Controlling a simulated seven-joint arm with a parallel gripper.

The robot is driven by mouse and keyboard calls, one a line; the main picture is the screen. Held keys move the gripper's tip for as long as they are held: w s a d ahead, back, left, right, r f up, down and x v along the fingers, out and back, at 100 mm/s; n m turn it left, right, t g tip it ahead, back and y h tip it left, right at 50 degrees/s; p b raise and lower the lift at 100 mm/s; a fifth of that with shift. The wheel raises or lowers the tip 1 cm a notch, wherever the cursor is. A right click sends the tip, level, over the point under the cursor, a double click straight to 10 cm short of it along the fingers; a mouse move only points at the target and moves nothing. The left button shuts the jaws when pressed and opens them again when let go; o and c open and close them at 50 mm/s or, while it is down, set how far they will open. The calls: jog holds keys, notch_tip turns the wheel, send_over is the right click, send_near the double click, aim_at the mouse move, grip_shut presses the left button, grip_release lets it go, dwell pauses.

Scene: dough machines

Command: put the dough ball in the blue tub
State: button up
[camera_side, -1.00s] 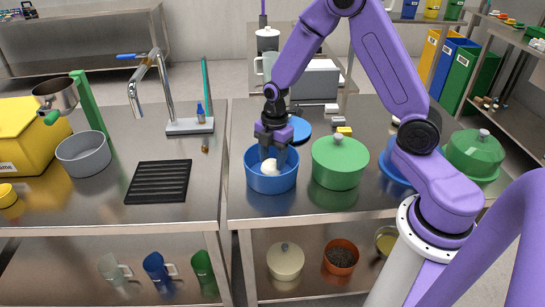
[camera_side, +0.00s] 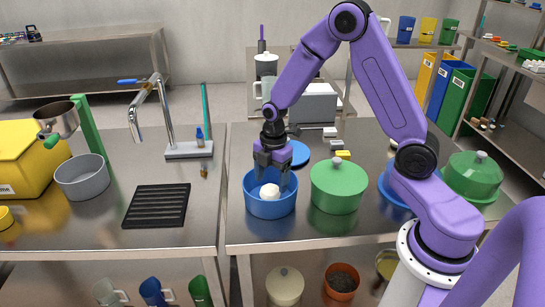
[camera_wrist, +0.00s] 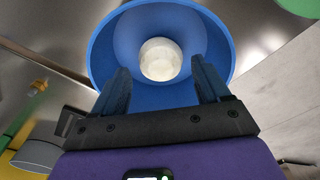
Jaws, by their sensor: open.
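The blue tub (camera_side: 270,207) stands on the steel table, left of a green lidded pot. The white dough ball (camera_side: 269,190) is inside the tub, and in the wrist view the dough ball (camera_wrist: 160,59) rests against the tub's inside, beyond my fingertips. My gripper (camera_side: 272,183) is over the tub with its fingers reaching down toward the opening. In the wrist view my gripper (camera_wrist: 162,75) is open, with the fingers wide apart and clear space between each finger and the ball. The blue tub (camera_wrist: 103,62) fills the upper middle of that view.
The green lidded pot (camera_side: 336,188) stands close at the tub's right. A blue lid (camera_side: 299,152) lies behind the tub. A black ribbed mat (camera_side: 157,206) and a grey pot (camera_side: 82,177) are on the left table. A gap separates the two tables.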

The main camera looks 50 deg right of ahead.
notch_tip(320, 180, up, 11)
jog(key=shift+d+f, duration=0.15)
jog(key=shift+d, duration=0.15)
jog(key=s+a+r+m, duration=0.1)
jog(key=s+a+m, duration=0.1)
jog(key=s, duration=1.1)
jog(key=s+a+r+m, duration=0.2)
jog(key=s+a+m, duration=0.1)
jog(key=s, duration=1.1)
jog(key=shift+a+m, duration=0.35)
jog(key=shift+m, duration=0.25)
